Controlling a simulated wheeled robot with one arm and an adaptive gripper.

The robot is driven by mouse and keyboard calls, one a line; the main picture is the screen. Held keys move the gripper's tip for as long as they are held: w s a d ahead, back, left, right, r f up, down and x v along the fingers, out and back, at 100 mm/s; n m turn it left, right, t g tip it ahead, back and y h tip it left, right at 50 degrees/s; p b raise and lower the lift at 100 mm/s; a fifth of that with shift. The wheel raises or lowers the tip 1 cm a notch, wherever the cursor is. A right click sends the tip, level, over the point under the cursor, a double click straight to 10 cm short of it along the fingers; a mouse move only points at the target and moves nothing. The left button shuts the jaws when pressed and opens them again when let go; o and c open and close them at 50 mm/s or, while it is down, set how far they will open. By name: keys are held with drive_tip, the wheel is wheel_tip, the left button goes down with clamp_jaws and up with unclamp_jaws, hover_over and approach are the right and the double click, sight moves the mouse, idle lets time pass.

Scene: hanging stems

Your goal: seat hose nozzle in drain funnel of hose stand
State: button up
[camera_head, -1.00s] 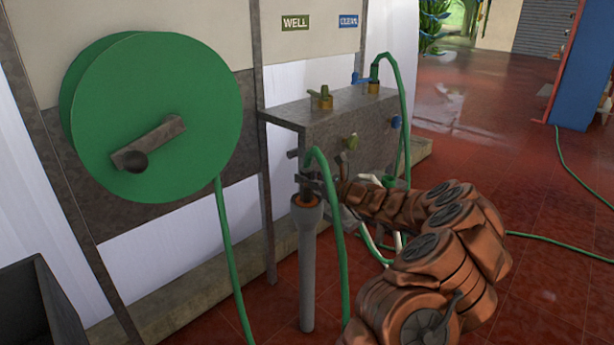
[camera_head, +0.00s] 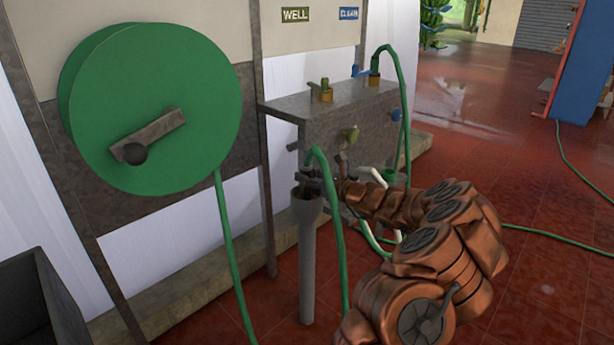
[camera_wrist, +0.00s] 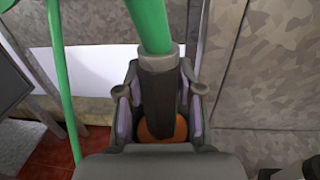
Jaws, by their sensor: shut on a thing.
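The grey drain funnel (camera_head: 308,215) stands upright on a pipe at the left end of the hose stand (camera_head: 340,125). My gripper (camera_head: 312,182) is just above its mouth in the head view. In the wrist view, my gripper (camera_wrist: 158,112) is shut on the dark nozzle (camera_wrist: 158,95), which points downward with a grey collar on top. The green hose (camera_wrist: 150,22) runs up from the collar; it also arches over in the head view (camera_head: 335,215). An orange part (camera_wrist: 155,130) shows below the nozzle. The nozzle tip and its depth in the funnel are hidden.
A green hose reel (camera_head: 150,105) with a crank hangs at left. Valves and another green hose (camera_head: 407,110) sit on the stand to the right. A dark bin (camera_head: 40,305) stands at lower left. Red tiled floor (camera_head: 500,130) is open at right.

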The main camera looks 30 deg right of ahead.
drive_tip(key=shift+f, duration=0.3)
idle(0.5)
drive_tip(key=o, duration=1.2)
drive_tip(key=shift+v, duration=6)
